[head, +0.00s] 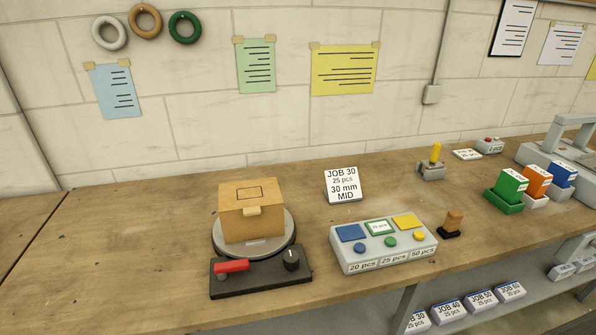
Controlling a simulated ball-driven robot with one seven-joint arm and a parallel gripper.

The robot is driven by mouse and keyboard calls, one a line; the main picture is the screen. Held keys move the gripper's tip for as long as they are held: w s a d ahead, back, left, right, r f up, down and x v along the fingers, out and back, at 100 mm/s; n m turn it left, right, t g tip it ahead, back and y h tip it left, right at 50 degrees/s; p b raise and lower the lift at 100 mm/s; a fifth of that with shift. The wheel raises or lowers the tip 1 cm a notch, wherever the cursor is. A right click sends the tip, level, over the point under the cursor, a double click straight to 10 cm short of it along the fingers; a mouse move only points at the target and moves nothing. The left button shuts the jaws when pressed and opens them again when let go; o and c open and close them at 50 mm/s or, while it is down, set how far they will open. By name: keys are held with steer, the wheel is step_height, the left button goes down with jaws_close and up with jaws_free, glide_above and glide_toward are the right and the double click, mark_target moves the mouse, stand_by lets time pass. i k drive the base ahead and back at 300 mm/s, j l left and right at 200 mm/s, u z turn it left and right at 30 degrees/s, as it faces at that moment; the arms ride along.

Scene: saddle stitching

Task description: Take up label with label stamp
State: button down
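A small stamp (453,223) with a wooden handle and a black base stands upright on the bench, just right of the label dispenser. The grey label dispenser (350,264) carries blue, green and yellow pads above round buttons, marked 20, 25 and 50 pcs. A white label reading 25 pcs (379,227) lies on the green-bordered middle pad. The stamp is apart from the label. My gripper is not in view.
A closed cardboard box (252,216) sits on a round turntable with a red lever on its base (260,283). A JOB 30 card (343,184) stands behind the dispenser. A yellow-handled tool (433,160) and coloured boxes (510,185) stand at right. The bench's left side is clear.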

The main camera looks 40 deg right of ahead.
mark_target(453, 218)
steer(key=z, duration=1.6)
